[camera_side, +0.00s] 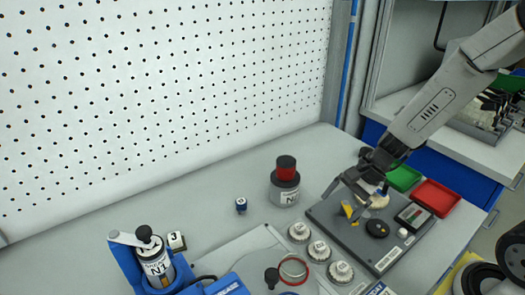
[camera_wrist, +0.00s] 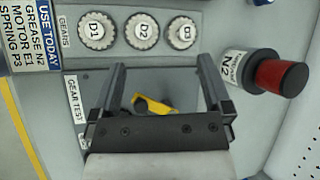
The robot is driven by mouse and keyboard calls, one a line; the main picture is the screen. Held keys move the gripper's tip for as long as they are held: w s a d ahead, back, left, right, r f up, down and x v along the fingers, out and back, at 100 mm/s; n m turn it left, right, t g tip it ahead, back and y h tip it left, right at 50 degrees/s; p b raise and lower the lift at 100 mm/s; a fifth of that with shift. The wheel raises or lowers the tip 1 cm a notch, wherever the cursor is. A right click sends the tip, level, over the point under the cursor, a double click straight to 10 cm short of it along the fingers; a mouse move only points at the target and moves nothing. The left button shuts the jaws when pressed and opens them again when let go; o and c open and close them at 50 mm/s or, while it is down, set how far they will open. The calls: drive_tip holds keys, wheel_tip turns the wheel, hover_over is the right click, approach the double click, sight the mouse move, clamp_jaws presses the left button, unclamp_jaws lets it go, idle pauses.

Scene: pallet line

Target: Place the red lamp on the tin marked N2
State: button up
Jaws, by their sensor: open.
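The red lamp (camera_side: 286,173), a red cylinder with a dark top, stands upright on the tin marked N2 (camera_side: 284,191) on the bench left of the grey board. In the wrist view the lamp (camera_wrist: 277,75) is at the right, on the end of the tin (camera_wrist: 236,72), whose N2 label shows. My gripper (camera_side: 346,197) is open and empty above the grey board, to the right of the tin and apart from it. In the wrist view its two fingers (camera_wrist: 163,85) stand wide apart, with a yellow part (camera_wrist: 150,106) visible beyond them.
The grey board (camera_side: 325,213) carries the yellow part and a black knob (camera_side: 377,228). Green (camera_side: 403,177) and red (camera_side: 436,198) trays lie behind it. Several round gears (camera_side: 319,250) sit in front. Tin N1 (camera_side: 156,266) stands in a blue holder. The bench left of N2 is mostly clear.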

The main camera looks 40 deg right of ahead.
drive_tip(key=s+n+h, duration=0.1)
drive_tip(key=n+h, duration=0.1)
drive_tip(key=n, duration=0.3)
drive_tip(key=s+d+r+n+h, duration=0.1)
drive_tip(key=n+h, duration=0.1)
drive_tip(key=n, duration=0.3)
drive_tip(key=s+d+n+h, duration=0.1)
drive_tip(key=s+n+h, duration=0.1)
drive_tip(key=n, duration=0.3)
drive_tip(key=shift+s+d+r+n+h, duration=0.1)
drive_tip(key=shift+d+r+n+h, duration=0.2)
drive_tip(key=shift+r, duration=0.1)
